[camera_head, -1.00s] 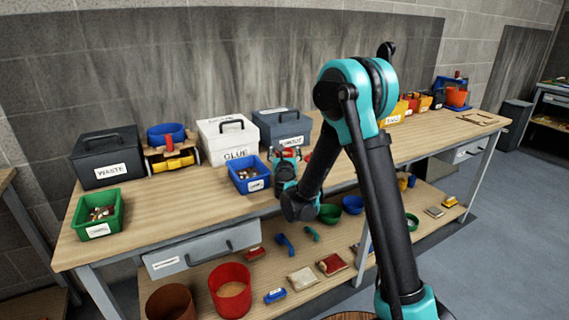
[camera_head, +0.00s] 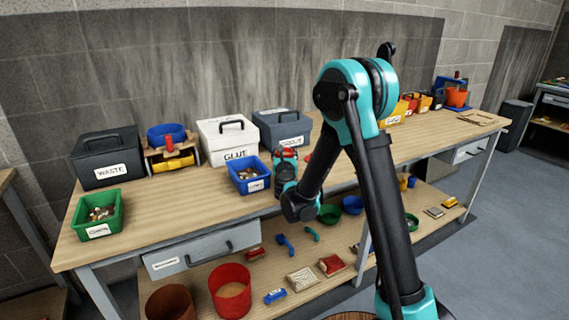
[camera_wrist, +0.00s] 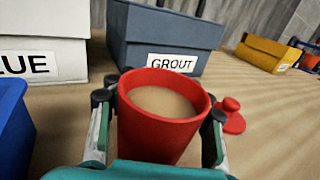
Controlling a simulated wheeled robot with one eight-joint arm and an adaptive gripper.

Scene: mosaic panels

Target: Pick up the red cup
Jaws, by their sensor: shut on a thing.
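The red cup (camera_wrist: 158,138) fills the middle of the wrist view, upright and full to near its rim with a tan material. My gripper (camera_wrist: 158,112) is shut on it, one finger on each side of the cup wall. In the head view my gripper (camera_head: 286,160) is at the workbench, in front of the grey grout box, and my own arm hides part of this area. Whether the cup's base touches the bench cannot be told.
A grey GROUT box (camera_wrist: 158,32) stands right behind the cup, with a white GLUE box (camera_wrist: 45,40) to its left. A blue bin (camera_wrist: 12,115) is close at left. A small red knobbed piece (camera_wrist: 232,118) lies at right. The workbench (camera_head: 150,200) has clear wood at front left.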

